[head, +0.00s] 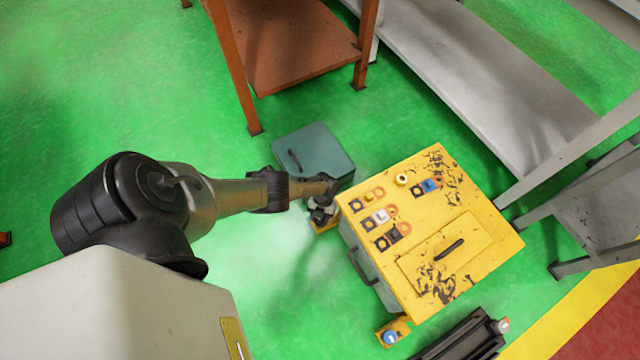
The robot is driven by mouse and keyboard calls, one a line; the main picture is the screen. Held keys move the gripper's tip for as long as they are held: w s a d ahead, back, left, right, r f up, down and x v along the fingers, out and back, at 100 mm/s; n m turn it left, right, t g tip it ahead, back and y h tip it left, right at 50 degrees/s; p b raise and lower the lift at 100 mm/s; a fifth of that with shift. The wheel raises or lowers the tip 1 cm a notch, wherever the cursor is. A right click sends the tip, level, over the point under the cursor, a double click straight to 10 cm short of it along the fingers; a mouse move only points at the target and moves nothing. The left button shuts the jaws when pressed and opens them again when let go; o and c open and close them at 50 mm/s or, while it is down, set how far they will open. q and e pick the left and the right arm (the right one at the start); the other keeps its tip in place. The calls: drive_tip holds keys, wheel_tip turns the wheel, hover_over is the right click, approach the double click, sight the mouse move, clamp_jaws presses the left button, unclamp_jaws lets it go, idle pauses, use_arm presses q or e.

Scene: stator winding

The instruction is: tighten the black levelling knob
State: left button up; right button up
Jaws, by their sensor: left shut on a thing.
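A yellow machine box (480,250) stands on the green floor at right of centre. A small yellow foot bracket (327,228) juts from its upper left corner. My left arm reaches in from the left, and my left gripper (322,212) is at this foot, low beside the box. It is shut on a dark thing there, which appears to be the black levelling knob; the fingers and wrist mostly hide it. Another foot at the box's lower corner carries a blue knob (390,338). My right gripper is out of view.
A grey-teal case (318,150) stands just behind my left wrist. An orange-brown table (285,50) and a long grey bench (480,80) are behind. A dark ribbed bar (465,338) lies by the box's lower side. The floor left of the box is clear.

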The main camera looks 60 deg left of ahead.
use_arm(q)
drive_tip(key=shift+w+r+m, duration=0.1)
drive_tip(key=shift+m, duration=0.6)
drive_tip(key=o, duration=0.9)
drive_tip(key=shift+o, duration=0.2)
